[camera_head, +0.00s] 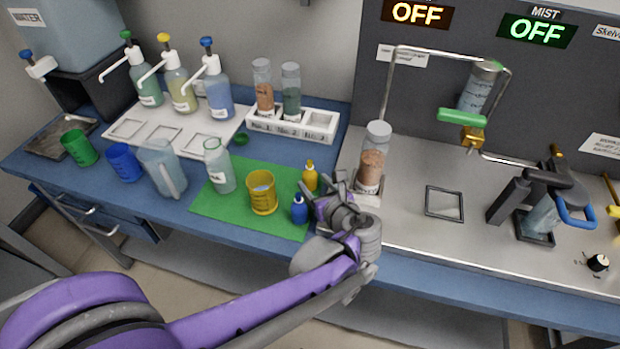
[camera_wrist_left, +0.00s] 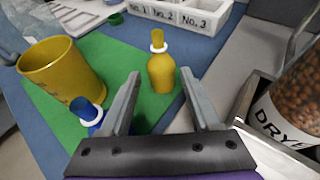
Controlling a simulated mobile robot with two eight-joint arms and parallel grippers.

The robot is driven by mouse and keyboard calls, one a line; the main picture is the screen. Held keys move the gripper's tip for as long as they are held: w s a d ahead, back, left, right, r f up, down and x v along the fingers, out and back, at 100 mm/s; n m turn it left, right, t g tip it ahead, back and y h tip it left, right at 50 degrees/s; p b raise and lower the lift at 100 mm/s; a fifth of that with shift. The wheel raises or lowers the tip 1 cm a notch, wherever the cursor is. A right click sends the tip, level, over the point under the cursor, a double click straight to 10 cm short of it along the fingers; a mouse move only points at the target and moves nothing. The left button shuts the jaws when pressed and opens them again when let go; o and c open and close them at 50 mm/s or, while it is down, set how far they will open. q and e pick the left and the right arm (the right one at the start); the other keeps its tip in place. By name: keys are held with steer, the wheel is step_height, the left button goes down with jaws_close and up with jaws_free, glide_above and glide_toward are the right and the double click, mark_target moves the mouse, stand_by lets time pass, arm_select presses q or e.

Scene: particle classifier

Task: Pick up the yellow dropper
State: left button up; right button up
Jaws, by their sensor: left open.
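The yellow dropper (camera_head: 310,178) stands upright near the right edge of the green mat (camera_head: 217,207), just behind my left gripper (camera_head: 324,196). In the left wrist view the yellow dropper (camera_wrist_left: 161,72) stands ahead, between and beyond the two fingertips (camera_wrist_left: 160,82). The left gripper is open and empty, and I see no contact with the dropper. The blue dropper (camera_head: 299,209) stands beside the gripper on its left; in the wrist view the blue dropper (camera_wrist_left: 88,113) is close to the left finger and partly hidden by it. My right gripper is not in view.
A yellow cup (camera_head: 263,192) stands left of the droppers. A glass bottle (camera_head: 220,168) is on the mat. A jar of brown granules (camera_head: 373,158) stands close on the right. A white rack (camera_head: 293,125) with two jars is behind. A metal tray edge lies right of the mat.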

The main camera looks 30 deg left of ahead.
mark_target(313, 181)
arm_select(q)
steer(key=x, duration=0.4)
steer(key=shift+f+b, duration=0.15)
steer(key=shift+b, duration=0.15)
jaws_close()
